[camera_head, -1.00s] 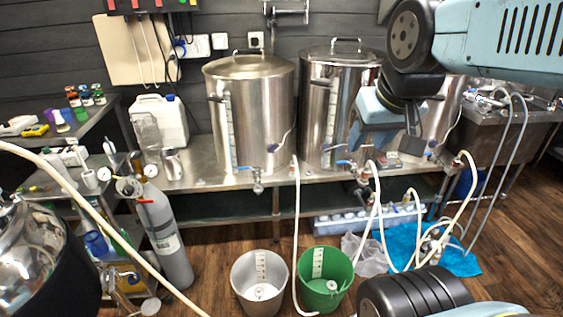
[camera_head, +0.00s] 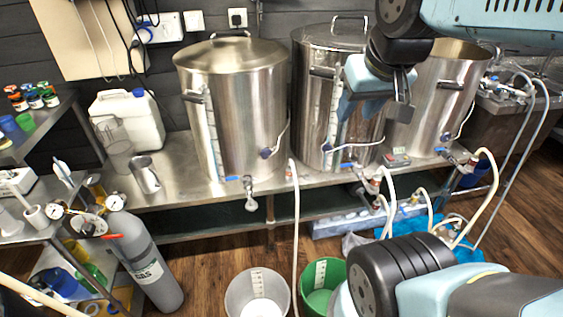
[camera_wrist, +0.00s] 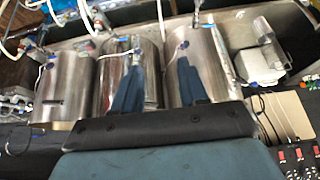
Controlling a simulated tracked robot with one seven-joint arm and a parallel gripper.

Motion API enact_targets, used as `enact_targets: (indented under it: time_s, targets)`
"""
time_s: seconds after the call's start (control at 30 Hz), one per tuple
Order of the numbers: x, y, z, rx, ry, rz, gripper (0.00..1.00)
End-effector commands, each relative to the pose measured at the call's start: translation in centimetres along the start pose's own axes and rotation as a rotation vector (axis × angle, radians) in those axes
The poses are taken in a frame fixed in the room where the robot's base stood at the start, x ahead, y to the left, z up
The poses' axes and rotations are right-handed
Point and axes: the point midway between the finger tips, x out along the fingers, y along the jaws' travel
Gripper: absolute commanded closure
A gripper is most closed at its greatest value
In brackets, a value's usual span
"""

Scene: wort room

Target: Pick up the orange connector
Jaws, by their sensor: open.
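I cannot pick out the orange connector for certain. Small reddish hose fittings show on the vessel taps in the head view, one at the middle vessel (camera_head: 375,181) and one at the right vessel (camera_head: 472,163). They are too small to tell whether either is the connector. My gripper (camera_head: 374,112) is open and empty, in front of the middle and right steel vessels and above the bench edge. In the wrist view my gripper's two blue-grey fingers (camera_wrist: 160,78) stand apart with nothing between them. That view is tilted over and blurred.
Three steel vessels, including the left one (camera_head: 238,110), stand on a steel bench (camera_head: 190,192). A grey gas cylinder (camera_head: 147,265) stands at left. A white bucket (camera_head: 257,293) and a green bucket (camera_head: 320,285) sit on the wooden floor. Pale hoses hang before the bench.

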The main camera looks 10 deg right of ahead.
Motion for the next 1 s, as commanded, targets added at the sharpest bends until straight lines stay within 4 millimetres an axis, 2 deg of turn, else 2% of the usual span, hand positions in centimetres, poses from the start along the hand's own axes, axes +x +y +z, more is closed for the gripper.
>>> enact_targets:
  time_s: [0.27,0.47,0.57,0.77,1.0]
  targets:
    - [0.0,0.0,0.0,0.0,0.0,0.0,0.57]
    - [0.2,0.1,-0.7,0.008,-0.005,0.004,0.39]
    - [0.8,0.3,-2.0,0.026,-0.014,0.013,0.3]
    - [3.2,1.1,-6.1,0.078,-0.036,0.042,0.3]
    - [7.1,1.4,-11.0,0.143,-0.059,0.077,0.3]
